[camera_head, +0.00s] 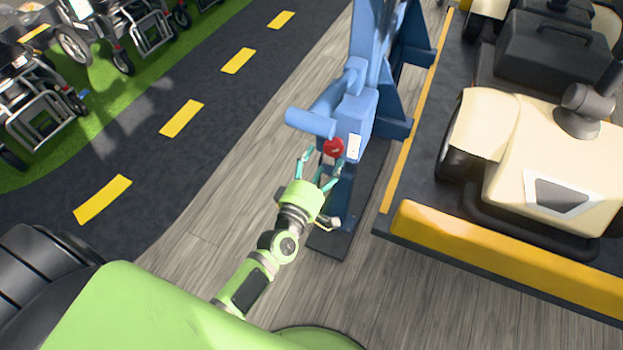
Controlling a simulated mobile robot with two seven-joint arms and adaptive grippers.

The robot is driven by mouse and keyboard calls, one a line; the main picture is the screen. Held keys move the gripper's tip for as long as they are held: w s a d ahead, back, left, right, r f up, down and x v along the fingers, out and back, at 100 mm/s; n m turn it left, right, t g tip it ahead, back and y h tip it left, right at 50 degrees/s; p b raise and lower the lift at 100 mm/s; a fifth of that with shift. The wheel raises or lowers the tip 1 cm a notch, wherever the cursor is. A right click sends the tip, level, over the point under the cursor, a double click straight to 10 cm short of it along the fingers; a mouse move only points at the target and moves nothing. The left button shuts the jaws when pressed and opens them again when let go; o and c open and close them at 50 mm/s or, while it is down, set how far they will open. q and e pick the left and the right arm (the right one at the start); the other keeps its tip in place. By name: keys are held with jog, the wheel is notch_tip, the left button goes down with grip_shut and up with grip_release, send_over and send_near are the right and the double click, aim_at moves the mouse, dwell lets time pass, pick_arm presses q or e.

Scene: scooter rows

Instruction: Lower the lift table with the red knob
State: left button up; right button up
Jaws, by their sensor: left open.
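The red knob (333,147) is on the lower front of a blue lift column (358,115), beside a small white label. A dark platform with a yellow front lip (500,258) lies right of the column and looks like the lift's table; how it joins the column is not clear. My left gripper (324,158) is open, its two teal fingers pointing at the knob from the near side. The fingertips are close to the knob, one on its left and one at its lower right. I cannot tell whether they touch it. My right gripper is out of view.
A cream scooter (550,150) with a dark seat stands on the platform. A blue cylinder (310,122) juts left from the column just above my gripper. Wheelchairs (40,105) stand on green turf at upper left. The dark lane with yellow dashes is clear.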

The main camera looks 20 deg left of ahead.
pick_arm(q)
jog(key=s, duration=0.6)
jog(key=shift+s+a, duration=0.15)
jog(key=shift+s, duration=0.2)
jog(key=s+f+m+g+h+p, duration=0.1)
jog(key=s+f+m+g+p, duration=0.35)
jog(key=f, duration=0.65)
jog(key=s+f+m+g+p, duration=0.2)
jog(key=s+f+m+g, duration=0.5)
jog(key=f, duration=0.5)
jog(key=s+a+f+m+g+p, duration=0.1)
jog(key=s+f+m, duration=0.1)
jog(key=s, duration=0.6)
jog(key=s+a+f+m+g+y+p, duration=0.1)
jog(key=s+f, duration=0.3)
jog(key=s, duration=0.4)
jog(key=s+a+f+m+g+p, duration=0.1)
jog(key=s+a+f+m+g, duration=0.2)
jog(key=s, duration=0.6)
jog(key=shift+m+y, duration=0.3)
jog(key=shift+m, duration=0.05)
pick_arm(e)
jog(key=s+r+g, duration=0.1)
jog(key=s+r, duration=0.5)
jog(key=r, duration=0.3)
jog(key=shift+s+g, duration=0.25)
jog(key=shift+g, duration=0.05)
